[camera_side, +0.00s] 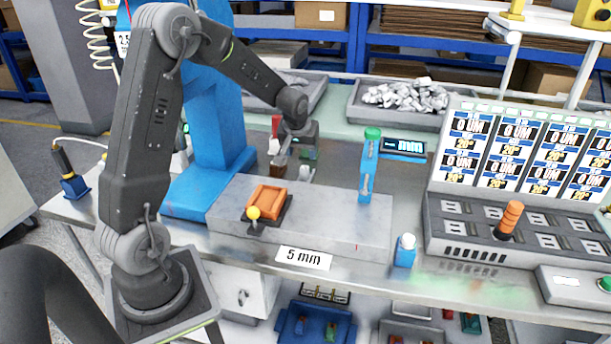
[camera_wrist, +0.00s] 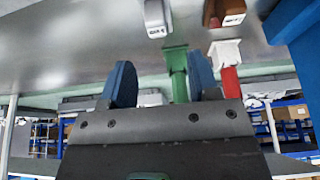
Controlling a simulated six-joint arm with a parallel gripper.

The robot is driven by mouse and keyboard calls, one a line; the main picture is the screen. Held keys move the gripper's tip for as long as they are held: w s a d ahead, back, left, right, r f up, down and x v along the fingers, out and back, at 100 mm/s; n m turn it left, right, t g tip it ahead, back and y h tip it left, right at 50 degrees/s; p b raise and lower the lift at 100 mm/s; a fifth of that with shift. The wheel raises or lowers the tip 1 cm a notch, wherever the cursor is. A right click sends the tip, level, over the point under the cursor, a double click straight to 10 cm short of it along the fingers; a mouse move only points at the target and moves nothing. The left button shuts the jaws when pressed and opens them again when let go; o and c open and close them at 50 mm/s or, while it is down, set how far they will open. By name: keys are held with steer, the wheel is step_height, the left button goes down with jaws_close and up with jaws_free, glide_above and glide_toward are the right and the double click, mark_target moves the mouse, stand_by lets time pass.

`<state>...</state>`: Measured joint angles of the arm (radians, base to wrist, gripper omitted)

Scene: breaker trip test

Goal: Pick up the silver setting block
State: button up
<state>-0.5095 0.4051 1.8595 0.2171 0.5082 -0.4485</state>
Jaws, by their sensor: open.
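A small silver block (camera_wrist: 155,18), which looks like the setting block, shows at the top of the wrist view. What looks like the same block (camera_side: 305,174) stands on the bench behind the grey slab in the side view. My gripper (camera_wrist: 161,82) has two blue fingers spread apart with nothing gripped. A green piece (camera_wrist: 179,72) shows between them but looks to lie beyond them. The silver block is past the fingertips and apart from them. In the side view my gripper (camera_side: 298,148) is small and partly hidden, just above and behind the silver block.
A brown block (camera_wrist: 226,12) and a white and red piece (camera_wrist: 226,55) are close on the right in the wrist view. The grey slab (camera_side: 340,228) carries an orange tray (camera_side: 266,202). A blue post (camera_side: 368,172) with a green top stands right of the silver block.

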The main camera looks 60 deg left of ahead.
mark_target(305, 166)
steer(key=x, duration=0.9)
steer(key=shift+w+f, duration=0.1)
steer(key=shift+w, duration=0.1)
steer(key=c, duration=0.8)
steer(key=shift+r, duration=0.2)
